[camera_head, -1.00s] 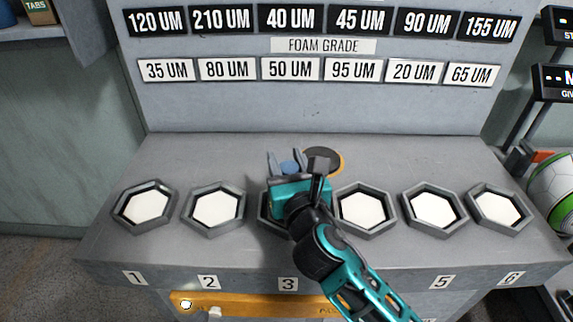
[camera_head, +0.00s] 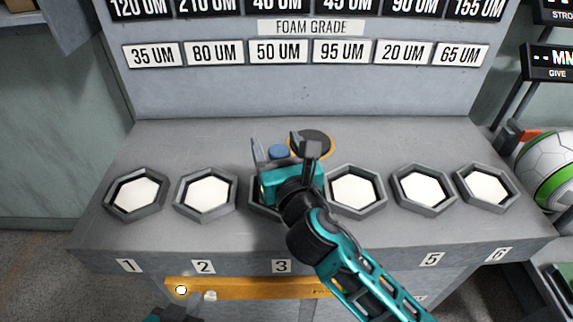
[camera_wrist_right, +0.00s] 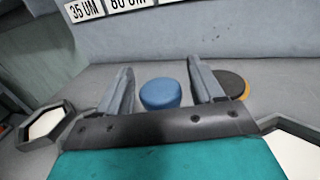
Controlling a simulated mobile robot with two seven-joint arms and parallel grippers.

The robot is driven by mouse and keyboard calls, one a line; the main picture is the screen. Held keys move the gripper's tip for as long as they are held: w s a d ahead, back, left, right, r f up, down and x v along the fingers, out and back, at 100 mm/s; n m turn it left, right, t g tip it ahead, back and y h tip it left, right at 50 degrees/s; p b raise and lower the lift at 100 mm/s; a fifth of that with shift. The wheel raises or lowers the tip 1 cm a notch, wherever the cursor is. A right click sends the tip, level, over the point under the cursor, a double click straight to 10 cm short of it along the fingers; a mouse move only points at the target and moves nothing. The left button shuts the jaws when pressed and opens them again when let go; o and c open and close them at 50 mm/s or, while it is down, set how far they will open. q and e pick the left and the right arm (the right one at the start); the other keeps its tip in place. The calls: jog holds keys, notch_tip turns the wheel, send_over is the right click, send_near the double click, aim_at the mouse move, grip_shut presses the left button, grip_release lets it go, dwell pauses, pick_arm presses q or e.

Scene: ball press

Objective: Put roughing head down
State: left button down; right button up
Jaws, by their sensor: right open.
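A blue round piece (camera_head: 279,151), which may be the roughing head, stands on the grey bench behind the hexagonal sockets. It also shows in the right wrist view (camera_wrist_right: 160,93). My right gripper (camera_head: 277,146) is open, with one finger on each side of the blue piece and visible gaps between. A dark disc with an orange rim (camera_head: 311,143) lies on the bench just right of the gripper; the right wrist view shows it beyond the right finger (camera_wrist_right: 231,84). A small part of my left gripper (camera_head: 185,307) shows at the bottom edge; its fingers are unclear.
A row of hexagonal sockets with white inserts (camera_head: 208,193) runs along the bench front (camera_head: 130,225). My right arm covers much of socket 3. A labelled back panel (camera_head: 300,95) rises behind. An orange drawer front (camera_head: 245,288) is below. A ball (camera_head: 548,170) sits at right.

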jog(key=v, duration=1.1)
jog(key=shift+s, duration=0.2)
